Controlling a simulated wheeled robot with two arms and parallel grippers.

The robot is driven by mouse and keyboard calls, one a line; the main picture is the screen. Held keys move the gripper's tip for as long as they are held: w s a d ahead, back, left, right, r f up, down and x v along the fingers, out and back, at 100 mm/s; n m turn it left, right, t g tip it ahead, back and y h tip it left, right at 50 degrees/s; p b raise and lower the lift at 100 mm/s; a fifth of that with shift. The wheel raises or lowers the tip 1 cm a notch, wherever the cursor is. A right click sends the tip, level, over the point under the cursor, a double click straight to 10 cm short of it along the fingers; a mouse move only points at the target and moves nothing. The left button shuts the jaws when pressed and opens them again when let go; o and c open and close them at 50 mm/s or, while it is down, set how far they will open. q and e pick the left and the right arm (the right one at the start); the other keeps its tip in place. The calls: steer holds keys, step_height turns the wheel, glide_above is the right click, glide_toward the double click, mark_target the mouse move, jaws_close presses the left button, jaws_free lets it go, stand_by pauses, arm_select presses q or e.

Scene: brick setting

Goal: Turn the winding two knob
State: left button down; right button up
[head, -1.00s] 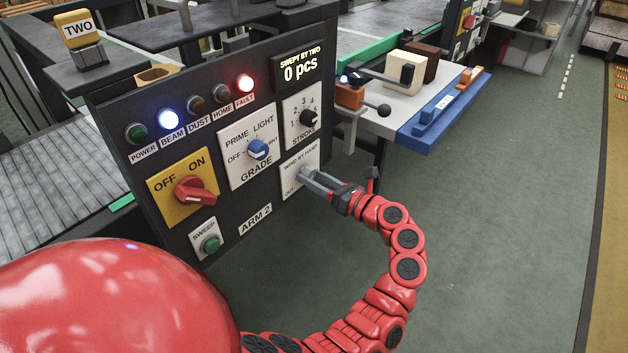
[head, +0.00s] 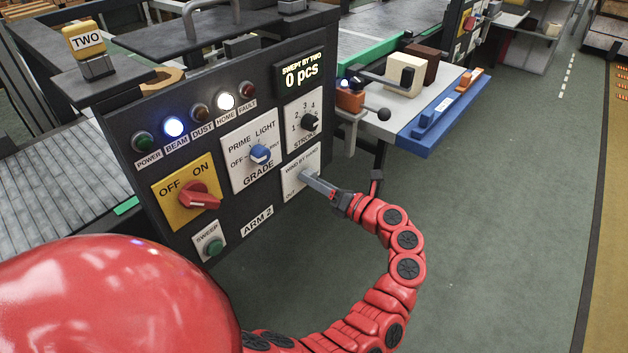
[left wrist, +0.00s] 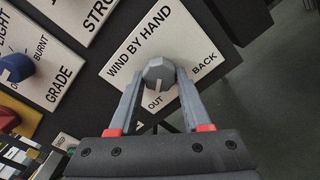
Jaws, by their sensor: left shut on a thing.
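The winding knob is a grey faceted knob (left wrist: 159,70) on a white plate (left wrist: 135,55) marked WIND BY HAND, OUT and BACK, in the left wrist view. The plate also shows low on the right side of the dark control panel in the head view (head: 290,183). My left gripper (head: 308,180) reaches it from the right. In the left wrist view the left gripper's fingers (left wrist: 159,82) are shut on the knob, one on each side. In the head view the fingers hide most of the knob. My right gripper is not in view.
The panel (head: 133,110) holds a red OFF/ON switch (head: 199,197), a blue GRADE knob (head: 261,153), a black STROKE knob (head: 309,122) and a green SWEEP button (head: 213,248). The HOME lamp (head: 226,102) is lit white. The floor (head: 490,230) at right is clear.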

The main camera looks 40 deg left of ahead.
arm_select(q)
steer(key=shift+c, duration=1.8)
jaws_free()
steer(key=s+d+b, duration=0.1)
steer(key=d, duration=1.6)
steer(key=shift+s+d, duration=0.2)
